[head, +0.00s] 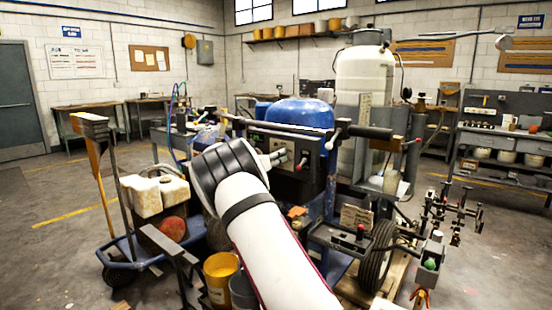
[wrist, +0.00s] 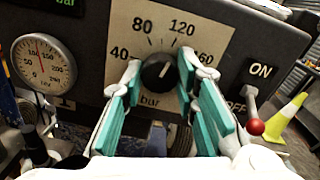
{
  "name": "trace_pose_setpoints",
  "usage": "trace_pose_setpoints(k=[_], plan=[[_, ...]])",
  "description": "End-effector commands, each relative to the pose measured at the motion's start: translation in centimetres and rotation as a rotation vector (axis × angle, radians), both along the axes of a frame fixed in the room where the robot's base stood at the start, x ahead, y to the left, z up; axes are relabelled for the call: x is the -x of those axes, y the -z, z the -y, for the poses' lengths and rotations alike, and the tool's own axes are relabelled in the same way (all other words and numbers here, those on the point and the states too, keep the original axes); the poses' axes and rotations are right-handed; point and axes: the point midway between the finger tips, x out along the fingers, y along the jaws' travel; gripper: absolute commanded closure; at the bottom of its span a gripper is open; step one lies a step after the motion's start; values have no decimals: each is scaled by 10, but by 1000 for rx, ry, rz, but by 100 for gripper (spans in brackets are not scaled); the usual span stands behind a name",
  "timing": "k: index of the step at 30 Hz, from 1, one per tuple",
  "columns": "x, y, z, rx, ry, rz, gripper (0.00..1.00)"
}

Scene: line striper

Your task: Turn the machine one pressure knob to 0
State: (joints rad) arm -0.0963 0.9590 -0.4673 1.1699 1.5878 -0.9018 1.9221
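The pressure knob (wrist: 156,70) is black with a short white pointer mark, which seems to lean to the upper right. It sits on a beige dial plate (wrist: 205,25) marked 40, 80, 120, 160 and "bar" in the wrist view. My gripper (wrist: 160,68) is open, its teal-padded fingers on either side of the knob. The fingertips look close to the knob's sides; I cannot tell whether they touch. The lower dial is partly hidden by the fingers. In the head view my gripper (head: 279,159) is at the machine's dark control panel (head: 312,147), and the knob cannot be made out.
A round gauge (wrist: 44,62) is left of the dial. An ON/OFF lever with a red ball (wrist: 256,127) sticks out close to the right finger. In the head view a handlebar (head: 370,132) crosses above the panel. A yellow bucket (head: 220,278) stands below my arm.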

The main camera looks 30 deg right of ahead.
Motion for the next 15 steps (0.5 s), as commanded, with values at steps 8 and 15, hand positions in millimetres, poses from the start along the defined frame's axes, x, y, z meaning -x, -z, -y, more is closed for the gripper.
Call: trace_pose_setpoints(k=[8,15], plan=[[0,0,0,6,1,-18,100],[0,1,0,43,2,-116,100]])
